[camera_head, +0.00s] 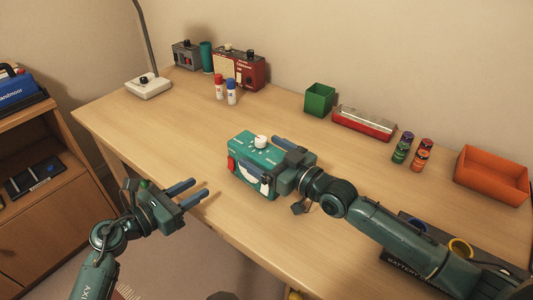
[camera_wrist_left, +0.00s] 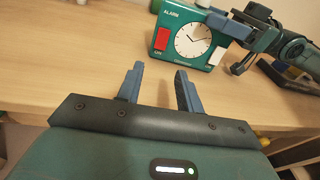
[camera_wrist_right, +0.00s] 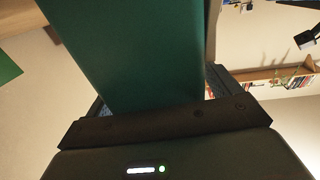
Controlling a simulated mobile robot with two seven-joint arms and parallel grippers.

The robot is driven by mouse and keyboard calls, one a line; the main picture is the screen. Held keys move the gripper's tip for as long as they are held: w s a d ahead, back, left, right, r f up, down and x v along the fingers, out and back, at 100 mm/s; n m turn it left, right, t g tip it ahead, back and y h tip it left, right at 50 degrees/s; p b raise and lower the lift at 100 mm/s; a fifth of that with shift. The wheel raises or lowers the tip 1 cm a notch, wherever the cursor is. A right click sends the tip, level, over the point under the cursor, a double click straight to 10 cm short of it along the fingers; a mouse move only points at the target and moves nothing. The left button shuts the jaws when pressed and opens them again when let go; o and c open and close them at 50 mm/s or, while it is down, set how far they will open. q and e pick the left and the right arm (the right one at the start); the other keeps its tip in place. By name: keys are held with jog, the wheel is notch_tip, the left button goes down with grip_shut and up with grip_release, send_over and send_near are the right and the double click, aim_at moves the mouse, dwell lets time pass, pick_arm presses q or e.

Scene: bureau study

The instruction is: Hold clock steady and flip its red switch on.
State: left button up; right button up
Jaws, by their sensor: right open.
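The clock (camera_head: 257,150) is a teal box on the table with a white knob on top. In the left wrist view its front shows a white dial (camera_wrist_left: 193,41) and, left of the dial, a red switch (camera_wrist_left: 162,40) with "ON" printed below. My right gripper (camera_head: 275,163) is at the clock's right end, one finger behind it and one in front, jaws open; contact is unclear.
A dark tray (camera_head: 410,219) lies under my right arm. The table left of the clock is clear.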

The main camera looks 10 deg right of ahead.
jog(key=shift+c, duration=0.3)
jog(key=c, duration=1.2)
pick_arm(q)
jog(key=shift+c, duration=0.5)
pick_arm(e)
jog(key=shift+c, duration=0.3)
pick_arm(q)
jog(key=shift+s+a, duration=0.2)
jog(key=shift+a, duration=0.1)
jog(key=shift+c, duration=0.7)
jog(key=shift+m, duration=0.3)
jog(key=shift+v, duration=2.25)
grip_shut()
jog(key=shift+s+d+r, duration=0.1)
jog(key=shift+r, duration=0.05)
